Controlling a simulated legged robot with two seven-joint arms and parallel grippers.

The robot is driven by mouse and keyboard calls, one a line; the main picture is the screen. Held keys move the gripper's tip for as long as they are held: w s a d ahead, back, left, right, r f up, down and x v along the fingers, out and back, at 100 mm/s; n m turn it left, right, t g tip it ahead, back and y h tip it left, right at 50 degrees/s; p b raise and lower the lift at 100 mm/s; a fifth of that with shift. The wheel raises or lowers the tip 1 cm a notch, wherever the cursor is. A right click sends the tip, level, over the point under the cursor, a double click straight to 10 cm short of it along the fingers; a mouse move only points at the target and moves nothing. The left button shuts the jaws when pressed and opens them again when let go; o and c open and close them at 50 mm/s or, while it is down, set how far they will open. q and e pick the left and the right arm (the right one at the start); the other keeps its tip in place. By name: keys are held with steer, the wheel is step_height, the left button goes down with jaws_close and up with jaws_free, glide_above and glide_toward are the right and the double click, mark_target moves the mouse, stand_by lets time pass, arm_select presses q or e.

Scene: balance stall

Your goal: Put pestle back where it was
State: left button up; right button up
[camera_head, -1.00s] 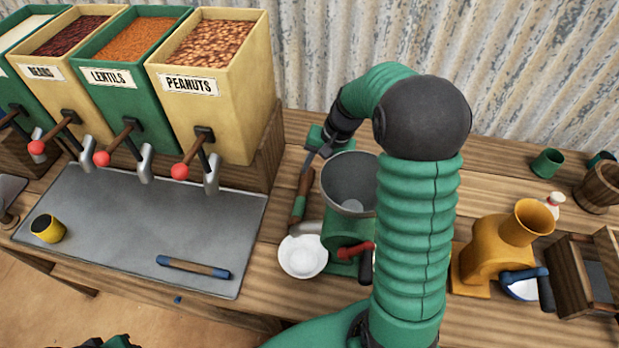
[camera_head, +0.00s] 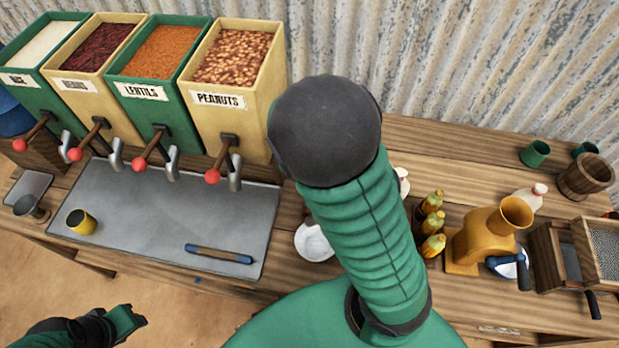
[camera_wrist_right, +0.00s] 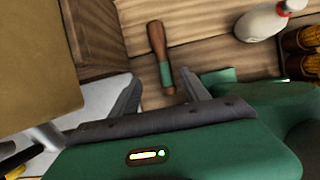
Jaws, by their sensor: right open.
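A wooden stick with a green band (camera_wrist_right: 161,58), apparently the pestle, shows in the right wrist view against the wooden counter. My right gripper (camera_wrist_right: 160,90) is open, with its two fingers apart. The green end of the stick appears in the gap between the fingertips, not clasped; I cannot tell how far beyond them it is. In the head view my right arm hides this gripper and most of the area around the stick. My left gripper (camera_head: 130,318) is low at the left, in front of the counter; its jaws are unclear.
A grey tray (camera_head: 150,200) holds a yellow cup (camera_head: 81,221) and a blue-ended rod (camera_head: 218,254). Grain bins (camera_head: 232,85) stand behind it. A white bowl (camera_head: 312,242) is partly hidden by my arm.

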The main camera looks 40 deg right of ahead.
steer(key=b+x, duration=0.1)
steer(key=x, duration=1)
steer(key=shift+d+f+b, duration=0.1)
steer(key=shift+d+b, duration=0.05)
steer(key=shift+b, duration=0.25)
steer(key=x, duration=0.5)
steer(key=shift+d+f, duration=0.15)
steer(key=shift+w+d+f, duration=0.1)
steer(key=shift+w+f, duration=0.05)
steer(key=shift+f, duration=0.1)
steer(key=shift+r, duration=0.1)
steer(key=c, duration=0.5)
jaws_close()
